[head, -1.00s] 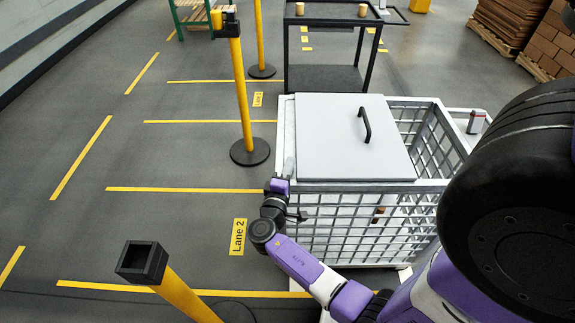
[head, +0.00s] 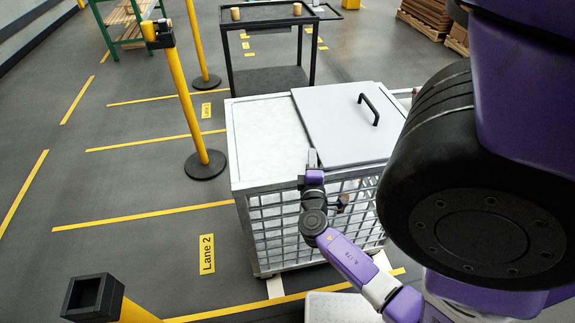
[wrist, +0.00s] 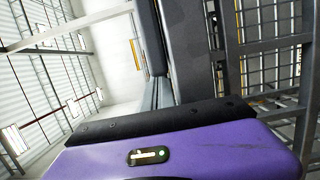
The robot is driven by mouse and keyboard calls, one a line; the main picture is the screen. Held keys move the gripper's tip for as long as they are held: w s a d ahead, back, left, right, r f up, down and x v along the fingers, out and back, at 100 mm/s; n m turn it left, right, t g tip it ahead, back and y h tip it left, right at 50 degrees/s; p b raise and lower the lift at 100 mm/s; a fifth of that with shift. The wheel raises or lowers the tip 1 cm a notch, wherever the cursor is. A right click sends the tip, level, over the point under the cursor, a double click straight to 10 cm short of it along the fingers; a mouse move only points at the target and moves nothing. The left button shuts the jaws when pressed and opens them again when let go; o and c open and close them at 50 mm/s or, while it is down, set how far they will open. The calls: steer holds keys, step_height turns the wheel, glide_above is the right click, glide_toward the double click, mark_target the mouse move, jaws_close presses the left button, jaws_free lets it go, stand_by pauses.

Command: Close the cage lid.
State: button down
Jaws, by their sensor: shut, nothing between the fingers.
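The cage (head: 262,222) is a pale metal grid box in the middle of the head view. Its lid (head: 345,130) is a flat grey panel with a black bar handle (head: 370,109). The lid lies flat over the right part of the top, and a flat white top panel (head: 262,135) shows to its left. The lid's right end and the cage's right side are hidden behind my arm. My gripper (head: 313,158) is shut and empty at the lid's front left corner; I cannot tell if it touches. Cage bars (wrist: 270,40) show at the right in the wrist view.
A yellow post (head: 188,95) on a round black base stands left of the cage. Another post (head: 95,297) is at the front left. A dark cart (head: 268,75) stands behind the cage. The marked floor on the left is open.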

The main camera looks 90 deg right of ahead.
mark_target(326, 155)
steer(key=shift+s+d+b, duration=0.15)
steer(key=shift+s+d, duration=0.05)
steer(key=shift+s, duration=0.5)
steer(key=shift+s+d+b, duration=0.1)
steer(key=shift+s+d, duration=0.1)
steer(key=shift+s, duration=0.5)
steer(key=shift+s+d+b, duration=0.15)
steer(key=shift+s+d, duration=0.05)
steer(key=shift+s, duration=0.5)
